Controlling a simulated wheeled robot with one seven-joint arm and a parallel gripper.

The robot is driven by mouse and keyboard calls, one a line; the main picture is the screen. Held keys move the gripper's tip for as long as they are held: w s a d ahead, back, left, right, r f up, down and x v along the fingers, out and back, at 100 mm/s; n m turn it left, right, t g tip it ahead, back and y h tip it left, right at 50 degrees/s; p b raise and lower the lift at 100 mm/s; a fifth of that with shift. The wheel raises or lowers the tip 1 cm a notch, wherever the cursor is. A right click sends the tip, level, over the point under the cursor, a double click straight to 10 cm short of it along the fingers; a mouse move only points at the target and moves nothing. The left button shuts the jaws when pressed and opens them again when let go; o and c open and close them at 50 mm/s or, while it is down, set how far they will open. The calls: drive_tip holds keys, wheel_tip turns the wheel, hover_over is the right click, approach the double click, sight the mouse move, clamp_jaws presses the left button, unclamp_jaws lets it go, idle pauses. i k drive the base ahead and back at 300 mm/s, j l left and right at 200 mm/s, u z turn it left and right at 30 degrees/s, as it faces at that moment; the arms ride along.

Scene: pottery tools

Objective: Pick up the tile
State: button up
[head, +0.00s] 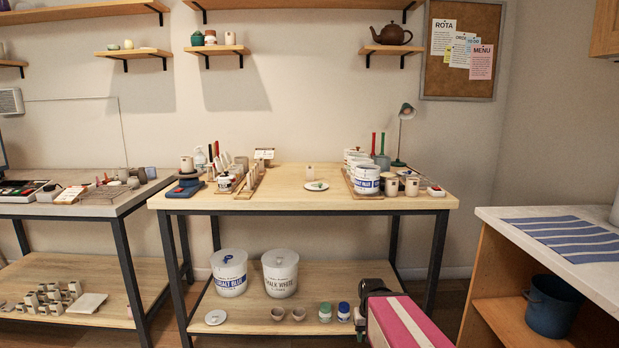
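A small pale upright piece (310,172) stands near the middle of the wooden worktable, behind a small white dish (316,186); it may be a tile. Several thin pale slabs (252,178) stand upright in a wooden rack (243,193) at the table's left; they may be tiles too. A flat whitish square (88,303) lies on the left table's lower shelf. I cannot tell which is the task's tile. A dark part at the lower right, in front of the worktable, seems to be my gripper (372,290). It is low and away from the tabletop. Its fingers cannot be made out.
The worktable (280,200) holds white tubs (367,180), cups and a lamp (403,130) at right, with bare wood mid-table. Two large buckets (280,273) and small jars stand on its lower shelf. A counter (545,228) with a striped cloth is at right.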

sight(310, 169)
drive_tip(key=i+j+z, duration=0.15)
drive_tip(key=j, duration=0.2)
drive_tip(key=i+j+z, duration=0.2)
drive_tip(key=j, duration=0.2)
drive_tip(key=i+j+z, duration=0.15)
drive_tip(key=j, duration=0.25)
drive_tip(key=k+u, duration=0.1)
drive_tip(key=k+l, duration=0.05)
